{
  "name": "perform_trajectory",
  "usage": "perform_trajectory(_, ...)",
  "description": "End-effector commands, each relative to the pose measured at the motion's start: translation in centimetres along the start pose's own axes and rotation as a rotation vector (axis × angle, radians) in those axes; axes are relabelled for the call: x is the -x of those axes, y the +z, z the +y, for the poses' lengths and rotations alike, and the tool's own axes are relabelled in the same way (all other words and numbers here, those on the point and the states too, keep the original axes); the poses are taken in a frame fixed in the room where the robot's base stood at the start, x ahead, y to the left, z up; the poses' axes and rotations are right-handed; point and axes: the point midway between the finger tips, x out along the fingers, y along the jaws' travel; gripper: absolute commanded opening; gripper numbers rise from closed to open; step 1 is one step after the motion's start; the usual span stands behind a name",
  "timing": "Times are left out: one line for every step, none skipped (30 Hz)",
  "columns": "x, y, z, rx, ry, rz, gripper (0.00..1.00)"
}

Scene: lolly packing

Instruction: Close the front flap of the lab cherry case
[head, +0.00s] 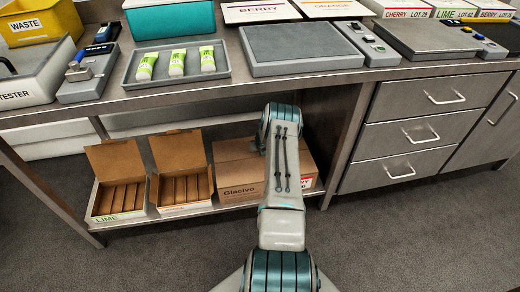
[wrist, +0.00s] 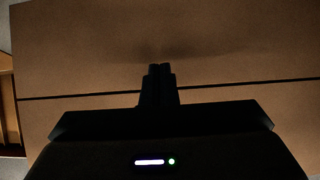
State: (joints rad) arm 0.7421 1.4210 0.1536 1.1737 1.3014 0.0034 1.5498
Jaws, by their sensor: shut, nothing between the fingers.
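A closed-looking brown carton marked "Glacivo" (head: 238,178) stands on the lower shelf, partly hidden by my arm; its red label at the right is only partly readable, ending in "RRY". In the wrist view, cardboard flaps (wrist: 80,50) fill the picture, with a dark narrow gap running across between the far and near panels. My gripper (wrist: 161,68) is shut and empty, its fingertips at the far panel just beyond the gap. I cannot tell if they touch it. In the head view the gripper is hidden behind my arm.
Two open cartons stand left of it on the shelf (head: 185,214): one labelled LIME (head: 117,192), one beside it (head: 182,172). The worktop above holds a grey tray with three tubes (head: 224,72) and a grey board (head: 300,65). Drawers (head: 412,132) stand to the right.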

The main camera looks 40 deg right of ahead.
Motion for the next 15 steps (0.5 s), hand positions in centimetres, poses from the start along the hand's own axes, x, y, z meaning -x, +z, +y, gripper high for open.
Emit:
perform_trajectory(0.2,0.2,0.0,0.0,0.0,0.0,0.0)
perform_trajectory(0.3,0.2,0.0,0.0,0.0,0.0,0.0)
perform_trajectory(0.5,0.3,0.0,0.0,0.0,0.0,0.0)
perform_trajectory(0.7,0.4,0.0,0.0,0.0,0.0,0.0)
perform_trajectory(0.8,0.5,0.0,0.001,0.0,0.0,0.0)
perform_trajectory(0.9,0.6,0.0,0.001,0.0,0.0,0.0)
perform_trajectory(1.1,0.7,0.0,0.001,0.0,0.0,0.0)
perform_trajectory(1.2,0.8,0.0,0.001,0.0,0.0,0.0)
perform_trajectory(1.2,0.8,0.0,0.001,0.0,0.0,0.0)
perform_trajectory(1.3,0.8,0.0,0.001,0.0,0.0,0.0)
perform_trajectory(1.3,0.8,0.0,0.0,0.0,0.0,0.0)
perform_trajectory(1.3,0.8,0.0,0.0,0.0,0.0,0.0)
perform_trajectory(1.3,0.8,0.0,-0.001,0.0,0.0,0.0)
perform_trajectory(1.4,0.8,-0.1,-0.002,0.0,0.0,0.0)
perform_trajectory(1.4,0.8,-0.1,-0.003,-0.001,0.0,0.0)
